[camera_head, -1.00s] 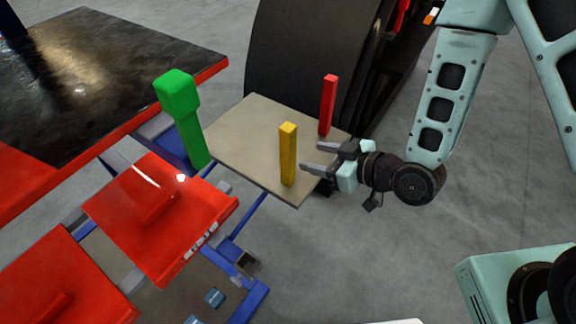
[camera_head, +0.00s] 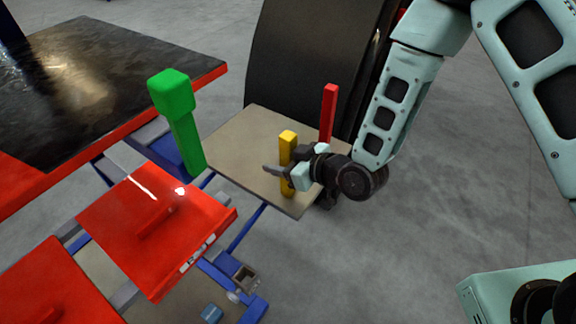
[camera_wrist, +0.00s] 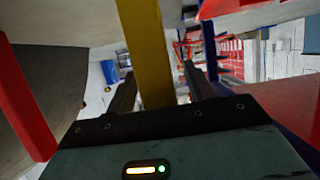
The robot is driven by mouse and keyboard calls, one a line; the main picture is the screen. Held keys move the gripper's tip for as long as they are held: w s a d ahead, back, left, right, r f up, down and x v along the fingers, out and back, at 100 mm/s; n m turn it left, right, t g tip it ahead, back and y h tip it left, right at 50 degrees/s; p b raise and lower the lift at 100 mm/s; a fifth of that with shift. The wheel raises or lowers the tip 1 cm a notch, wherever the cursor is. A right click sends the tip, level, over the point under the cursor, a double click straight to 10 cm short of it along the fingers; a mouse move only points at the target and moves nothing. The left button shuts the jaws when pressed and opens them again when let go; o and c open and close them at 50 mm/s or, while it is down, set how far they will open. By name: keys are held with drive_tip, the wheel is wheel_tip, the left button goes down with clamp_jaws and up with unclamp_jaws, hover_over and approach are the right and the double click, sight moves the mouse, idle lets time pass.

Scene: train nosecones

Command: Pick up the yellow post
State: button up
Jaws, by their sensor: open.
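The yellow post (camera_head: 287,143) stands upright on a beige board. My gripper (camera_head: 276,175) is at the post's lower half, its jaws open and reaching past it. In the wrist view the yellow post (camera_wrist: 147,50) runs between the two dark fingers of my gripper (camera_wrist: 158,88), closer to the left finger. Gaps show on both sides, though contact cannot be told for sure. The middle of the post is partly hidden by my gripper in the head view.
A red post (camera_head: 328,112) stands on the beige board (camera_head: 238,152) behind my gripper; it also shows in the wrist view (camera_wrist: 27,105). A green post (camera_head: 183,125) stands to the left. A black-topped red table (camera_head: 95,80) and red panels (camera_head: 150,235) lie further left.

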clamp_jaws()
drive_tip(key=shift+r, duration=0.15)
